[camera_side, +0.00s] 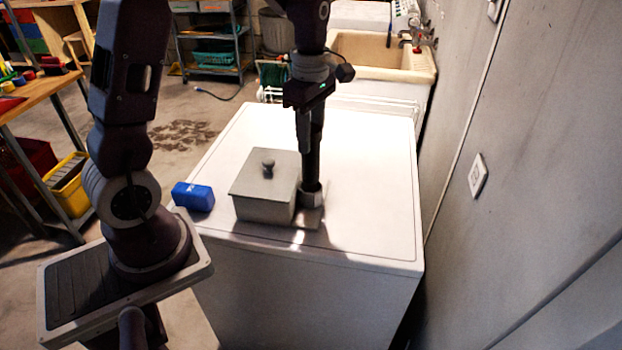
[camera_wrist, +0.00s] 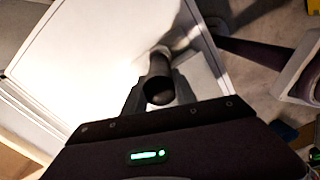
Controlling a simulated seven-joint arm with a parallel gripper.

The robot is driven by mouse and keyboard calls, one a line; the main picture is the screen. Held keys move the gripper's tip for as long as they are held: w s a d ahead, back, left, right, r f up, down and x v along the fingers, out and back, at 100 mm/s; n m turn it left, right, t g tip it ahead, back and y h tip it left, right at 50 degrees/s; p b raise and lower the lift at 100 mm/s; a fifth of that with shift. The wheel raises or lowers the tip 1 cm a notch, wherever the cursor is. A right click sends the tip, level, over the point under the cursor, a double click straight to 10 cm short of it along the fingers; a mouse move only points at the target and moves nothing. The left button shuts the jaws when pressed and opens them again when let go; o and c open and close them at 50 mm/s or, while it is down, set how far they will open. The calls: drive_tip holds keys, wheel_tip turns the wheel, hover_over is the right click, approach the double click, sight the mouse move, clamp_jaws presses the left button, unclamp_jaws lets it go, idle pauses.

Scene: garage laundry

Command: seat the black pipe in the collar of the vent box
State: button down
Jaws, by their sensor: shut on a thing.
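The black pipe (camera_side: 313,158) stands upright, and it also shows end-on in the wrist view (camera_wrist: 159,88). My gripper (camera_side: 309,135) is shut on its upper part, with a finger on either side of the pipe in the wrist view (camera_wrist: 158,94). The vent box (camera_side: 264,198) is grey, with a flat lid and a dark knob. The pipe's lower end meets the collar's top in the side view. I cannot tell how deep it sits, as the collar hides the end.
A blue block (camera_side: 193,197) lies left of the vent box on the white appliance top (camera_side: 370,190). The top is clear to the right and behind. A wall with a socket (camera_side: 477,175) rises on the right. A sink (camera_side: 385,52) stands behind.

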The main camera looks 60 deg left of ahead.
sight(311, 162)
wheel_tip(311, 162, down, 7)
drive_tip(key=shift+r, duration=0.15)
drive_tip(key=c, duration=1)
unclamp_jaws()
wheel_tip(311, 162, up, 11)
drive_tip(key=shift+w+r, duration=0.1)
drive_tip(key=shift+r, duration=0.1)
drive_tip(key=s+d+r+m+t, duration=0.2)
drive_tip(key=s+d+m, duration=0.3)
drive_tip(key=s+m, duration=0.5)
drive_tip(key=s+d+r+m+t, duration=0.3)
drive_tip(key=s+m, duration=0.6)
drive_tip(key=m, duration=0.3)
drive_tip(key=shift+s+d+r+m+t, duration=0.35)
drive_tip(key=shift+d+r, duration=0.45)
drive_tip(key=shift+d, duration=0.45)
